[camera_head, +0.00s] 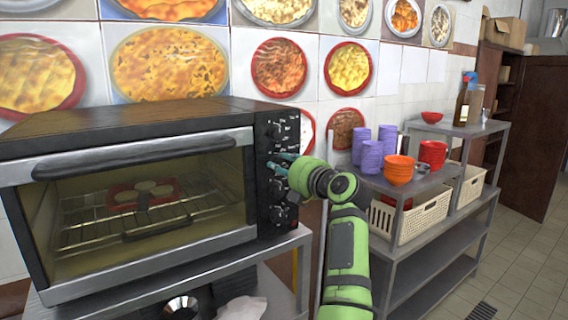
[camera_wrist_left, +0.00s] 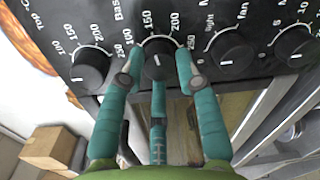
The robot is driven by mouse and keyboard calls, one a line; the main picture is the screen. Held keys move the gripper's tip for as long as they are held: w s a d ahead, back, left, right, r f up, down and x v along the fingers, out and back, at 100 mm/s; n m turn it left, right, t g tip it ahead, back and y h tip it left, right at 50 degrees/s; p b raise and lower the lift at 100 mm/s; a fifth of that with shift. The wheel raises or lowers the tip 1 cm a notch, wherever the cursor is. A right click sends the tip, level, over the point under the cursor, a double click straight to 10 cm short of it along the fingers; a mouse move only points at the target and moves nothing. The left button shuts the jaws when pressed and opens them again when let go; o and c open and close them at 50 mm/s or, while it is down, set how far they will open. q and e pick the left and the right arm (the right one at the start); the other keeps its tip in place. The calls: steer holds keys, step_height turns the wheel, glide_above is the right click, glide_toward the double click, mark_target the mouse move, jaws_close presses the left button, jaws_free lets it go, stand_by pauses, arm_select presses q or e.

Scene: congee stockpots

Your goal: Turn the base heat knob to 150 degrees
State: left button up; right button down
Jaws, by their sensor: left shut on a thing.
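The oven (camera_head: 150,190) stands at the left with a column of black knobs on its dark control panel. My left gripper (camera_head: 278,168) reaches this panel from the right. In the left wrist view, its teal fingers (camera_wrist_left: 158,85) are closed around the base heat knob (camera_wrist_left: 158,60), one on each side and one below. The knob's white mark shows and points roughly upward, towards the 150 to 200 part of its scale; the exact reading is hard to tell. The top heat knob (camera_wrist_left: 90,68) is to its left. My right gripper is not in view.
The fan knob (camera_wrist_left: 232,52) is close on the right of the held knob. A metal shelf (camera_head: 440,180) with purple cups (camera_head: 366,148), orange bowls (camera_head: 398,170) and white baskets (camera_head: 425,215) stands right of the oven. Open floor (camera_head: 520,260) lies at the far right.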

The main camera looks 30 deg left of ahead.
arm_select(q)
steer(key=shift+a+f, duration=0.1)
steer(key=shift+f, duration=0.25)
steer(key=o, duration=1.1)
steer(key=shift+o, duration=0.2)
steer(key=shift+s+r, duration=0.1)
steer(key=shift+r, duration=0.1)
steer(key=shift+r, duration=0.1)
